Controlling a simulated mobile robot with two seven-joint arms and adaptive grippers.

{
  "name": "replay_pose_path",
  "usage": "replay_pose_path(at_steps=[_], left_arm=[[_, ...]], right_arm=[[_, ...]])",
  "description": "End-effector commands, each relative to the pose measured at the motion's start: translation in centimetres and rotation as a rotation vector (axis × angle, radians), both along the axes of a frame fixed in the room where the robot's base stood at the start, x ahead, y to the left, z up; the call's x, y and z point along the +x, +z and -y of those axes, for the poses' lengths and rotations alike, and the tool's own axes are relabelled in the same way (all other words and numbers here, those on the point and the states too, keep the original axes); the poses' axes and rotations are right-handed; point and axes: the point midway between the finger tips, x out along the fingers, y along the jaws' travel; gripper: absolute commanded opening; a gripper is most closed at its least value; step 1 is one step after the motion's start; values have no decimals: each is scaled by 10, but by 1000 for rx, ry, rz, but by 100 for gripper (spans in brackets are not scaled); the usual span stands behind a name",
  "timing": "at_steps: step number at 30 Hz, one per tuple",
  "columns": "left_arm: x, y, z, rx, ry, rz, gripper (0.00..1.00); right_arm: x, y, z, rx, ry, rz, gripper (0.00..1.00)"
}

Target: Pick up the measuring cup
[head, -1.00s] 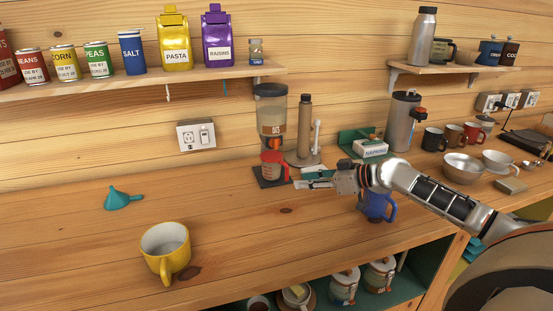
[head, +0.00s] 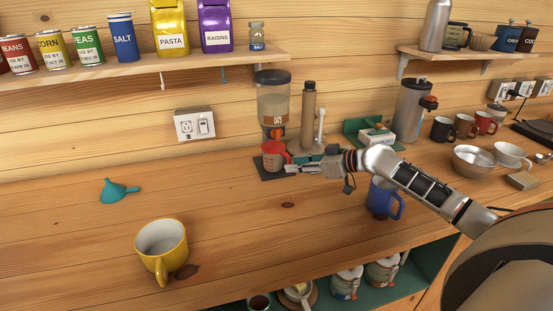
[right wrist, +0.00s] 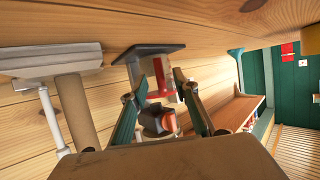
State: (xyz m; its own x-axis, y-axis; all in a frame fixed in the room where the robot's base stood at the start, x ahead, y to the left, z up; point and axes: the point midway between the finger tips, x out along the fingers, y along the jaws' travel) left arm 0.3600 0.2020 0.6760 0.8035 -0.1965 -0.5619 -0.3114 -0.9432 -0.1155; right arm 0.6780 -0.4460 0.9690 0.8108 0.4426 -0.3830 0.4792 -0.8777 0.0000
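The red measuring cup (head: 273,155) stands on the dark base below the oats dispenser (head: 273,105). My right gripper (head: 290,169) is just to the right of the cup, with its fingers pointing at it. In the right wrist view the cup's red part (right wrist: 160,75) shows between the two spread fingers of the right gripper (right wrist: 156,88). I cannot tell whether either finger touches the cup. My left gripper is not in view.
A blue mug (head: 381,199) stands below my right arm. A yellow mug (head: 162,250) and a teal funnel (head: 117,190) are to the left. The counter's middle is clear.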

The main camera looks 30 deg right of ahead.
Motion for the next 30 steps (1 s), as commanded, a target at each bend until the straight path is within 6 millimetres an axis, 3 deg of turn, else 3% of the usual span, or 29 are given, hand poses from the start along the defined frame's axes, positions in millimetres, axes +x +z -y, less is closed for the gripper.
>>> replay_pose_path(at_steps=[6, 15, 19, 30], left_arm=[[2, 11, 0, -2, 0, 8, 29], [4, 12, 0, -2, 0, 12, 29], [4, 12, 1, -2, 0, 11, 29], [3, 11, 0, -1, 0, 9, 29]], right_arm=[[23, -8, -13, 3, -1, 2, 30], [26, -12, -15, 0, 0, 1, 30], [26, -12, -15, 0, 0, 1, 0], [26, -11, -15, 1, -1, 2, 0]])
